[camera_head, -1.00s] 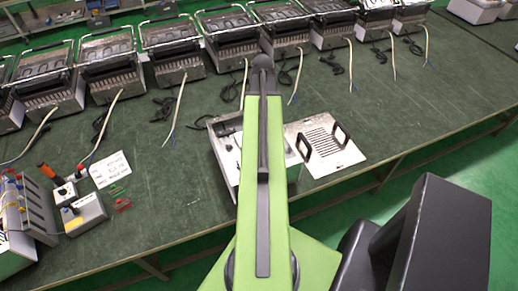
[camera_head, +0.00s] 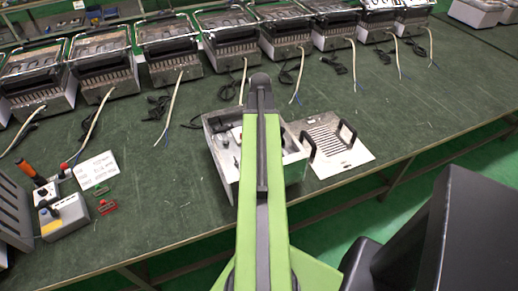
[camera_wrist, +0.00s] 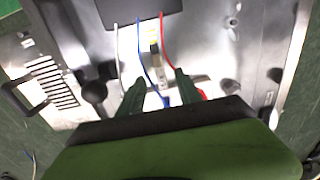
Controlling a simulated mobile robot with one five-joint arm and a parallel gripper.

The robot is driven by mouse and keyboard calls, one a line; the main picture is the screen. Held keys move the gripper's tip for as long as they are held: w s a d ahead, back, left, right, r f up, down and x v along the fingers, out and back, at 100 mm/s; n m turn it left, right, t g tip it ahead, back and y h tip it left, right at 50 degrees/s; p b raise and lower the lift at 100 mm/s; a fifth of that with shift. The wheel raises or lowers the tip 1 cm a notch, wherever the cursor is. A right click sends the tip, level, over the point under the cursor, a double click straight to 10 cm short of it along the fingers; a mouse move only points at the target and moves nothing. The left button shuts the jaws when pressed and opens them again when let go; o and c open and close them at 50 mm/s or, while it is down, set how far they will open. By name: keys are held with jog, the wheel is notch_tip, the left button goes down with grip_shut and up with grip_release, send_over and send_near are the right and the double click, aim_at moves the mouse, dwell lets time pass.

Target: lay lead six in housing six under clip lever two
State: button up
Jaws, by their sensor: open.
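The open metal housing (camera_head: 224,168) sits near the table's front edge, partly hidden behind my arm. In the wrist view I look down into its bright interior (camera_wrist: 218,52). White (camera_wrist: 116,42), blue (camera_wrist: 145,58) and red (camera_wrist: 165,38) leads run from a dark block (camera_wrist: 140,12) toward a small terminal piece with yellow marks (camera_wrist: 154,40). I cannot tell which lead is lead six or which part is clip lever two. My gripper (camera_wrist: 160,90) is open, its two dark fingers apart over the leads' near ends. Its tips are hidden from the head view.
A slotted plate with two black handles (camera_head: 330,146) lies right of the housing. Several metal units (camera_head: 232,38) with loose cables line the back. A grey control box (camera_head: 64,218), a white label card (camera_head: 97,171) and small red and green parts stand at the left.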

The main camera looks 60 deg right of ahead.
notch_tip(320, 180, down, 3)
jog(key=shift+f+b, duration=0.1)
jog(key=shift+b, duration=0.8)
jog(key=shift+r, duration=0.2)
jog(key=shift+c, duration=0.4)
grip_shut()
jog(key=shift+r+p, duration=0.15)
jog(key=shift+p, duration=0.2)
